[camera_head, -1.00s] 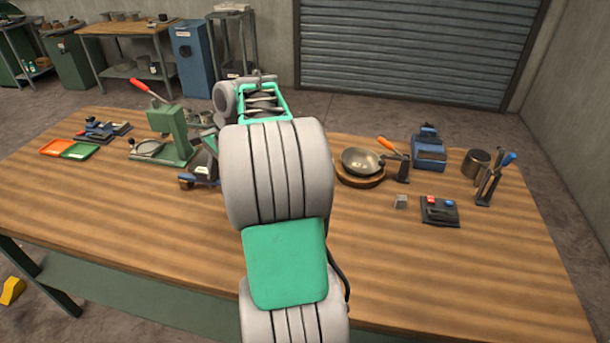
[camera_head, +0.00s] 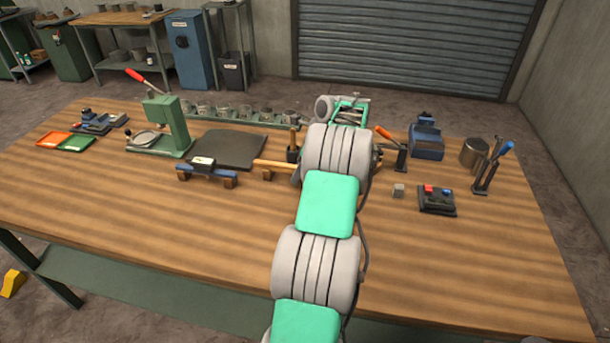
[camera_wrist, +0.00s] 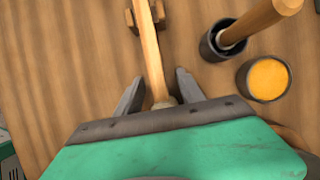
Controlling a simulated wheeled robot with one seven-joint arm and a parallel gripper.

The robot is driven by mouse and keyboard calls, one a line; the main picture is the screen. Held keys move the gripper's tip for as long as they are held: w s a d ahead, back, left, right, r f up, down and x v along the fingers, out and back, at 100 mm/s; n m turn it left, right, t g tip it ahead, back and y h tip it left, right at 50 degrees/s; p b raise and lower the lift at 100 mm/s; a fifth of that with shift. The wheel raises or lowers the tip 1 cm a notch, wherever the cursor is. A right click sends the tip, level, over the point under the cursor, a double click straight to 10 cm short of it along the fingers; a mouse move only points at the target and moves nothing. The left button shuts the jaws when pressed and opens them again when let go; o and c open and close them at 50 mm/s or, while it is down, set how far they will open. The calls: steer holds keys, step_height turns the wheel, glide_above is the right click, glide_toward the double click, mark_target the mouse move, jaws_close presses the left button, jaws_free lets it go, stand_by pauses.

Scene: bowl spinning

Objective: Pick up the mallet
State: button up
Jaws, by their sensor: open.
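A pale wooden handle (camera_wrist: 151,50), which looks like the mallet's, runs down the wrist view between the two grey fingers of my gripper (camera_wrist: 159,78). The fingers are apart, one on each side of the handle, with space between them and the wood. The handle lies across a small wooden rest (camera_wrist: 134,20). In the head view the handle (camera_head: 273,165) and its rest (camera_head: 268,175) show just left of my arm. The mallet's head cannot be seen.
A dark cup (camera_wrist: 210,45) holding a thick wooden handle (camera_wrist: 262,18) and a round pot with yellow contents (camera_wrist: 268,78) stand to the right in the wrist view. A dark mat (camera_head: 232,148) and a green press (camera_head: 168,125) are to the left. The front table is clear.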

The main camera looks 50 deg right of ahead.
steer(key=shift+r, duration=0.1)
steer(key=shift+c, duration=0.5)
jaws_close()
